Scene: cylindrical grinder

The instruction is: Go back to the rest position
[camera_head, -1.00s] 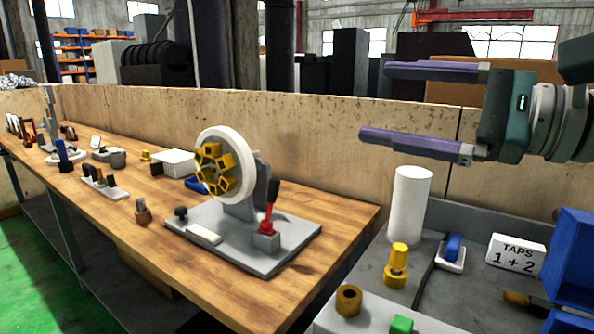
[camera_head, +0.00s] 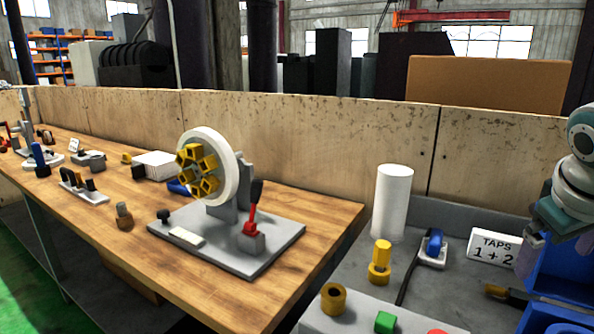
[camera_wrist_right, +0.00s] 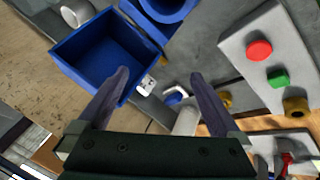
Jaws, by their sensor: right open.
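My right gripper (camera_wrist_right: 160,88) is open and empty in the right wrist view, its two purple fingers spread apart. It hangs above a blue bin (camera_wrist_right: 105,55) and the grey bench, with no object between the fingers. My left gripper is not in view.
A grinder fixture with a white wheel (camera_head: 232,165) stands on the wooden table (camera_head: 285,295). A plywood wall (camera_head: 300,145) runs behind.

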